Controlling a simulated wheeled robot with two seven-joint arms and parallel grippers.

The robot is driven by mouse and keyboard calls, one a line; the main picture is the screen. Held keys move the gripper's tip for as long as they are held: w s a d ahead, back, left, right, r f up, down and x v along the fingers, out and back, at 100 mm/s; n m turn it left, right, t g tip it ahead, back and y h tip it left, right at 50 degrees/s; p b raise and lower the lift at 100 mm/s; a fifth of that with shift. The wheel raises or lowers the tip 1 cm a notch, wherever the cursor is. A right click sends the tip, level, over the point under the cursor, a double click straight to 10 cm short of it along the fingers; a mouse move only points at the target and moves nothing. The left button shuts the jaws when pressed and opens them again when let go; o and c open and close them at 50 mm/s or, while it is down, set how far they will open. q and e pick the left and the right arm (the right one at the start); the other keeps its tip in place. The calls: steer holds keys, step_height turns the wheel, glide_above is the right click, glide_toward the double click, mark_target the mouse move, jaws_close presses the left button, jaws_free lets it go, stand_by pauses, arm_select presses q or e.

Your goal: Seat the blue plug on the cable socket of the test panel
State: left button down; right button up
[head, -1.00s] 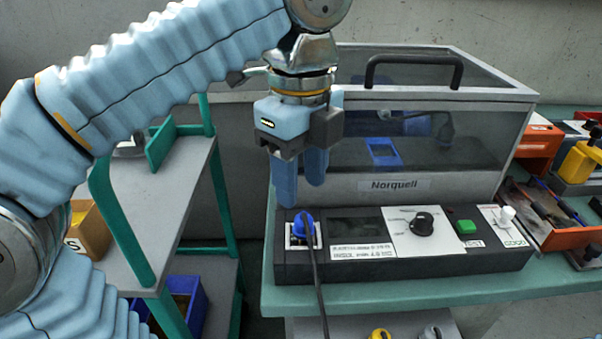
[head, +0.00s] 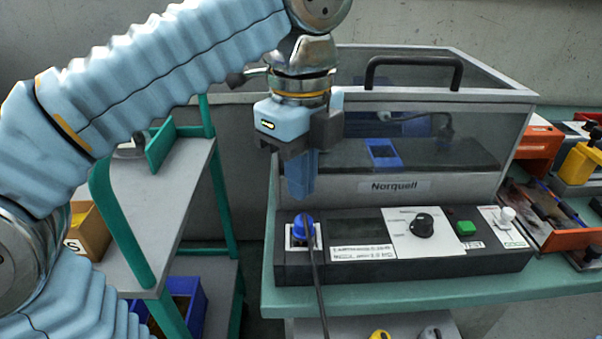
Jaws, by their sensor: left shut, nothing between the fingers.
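The blue plug (head: 303,226) sits at the cable socket on the left end of the test panel (head: 345,268), inside a white square plate. Its black cable (head: 319,285) hangs down over the panel's front edge. I cannot tell from this view whether the plug is fully home. My left gripper (head: 300,196) is above the plug, pointing down, with its blue fingers together and empty. A small gap shows between the fingertips and the plug. My right gripper is not in view.
A clear-lidded case (head: 440,120) marked Norquell stands behind the panel. The panel carries a black knob (head: 421,225), a green button (head: 465,228) and a white switch (head: 507,214). Orange trays (head: 575,238) lie at right. A grey shelf cart (head: 165,215) stands at left.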

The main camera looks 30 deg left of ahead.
mark_target(301, 217)
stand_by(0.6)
arm_select(q)
steer(key=shift+f+b, duration=0.3)
steer(key=shift+f, duration=0.05)
steer(key=shift+f+b, duration=1.45)
steer(key=shift+f, duration=0.4)
steer(key=shift+r, duration=0.1)
step_height(301, 217, up, 3)
steer(key=p, duration=0.3)
steer(key=shift+r+p, duration=0.3)
steer(key=shift+r, duration=1.9)
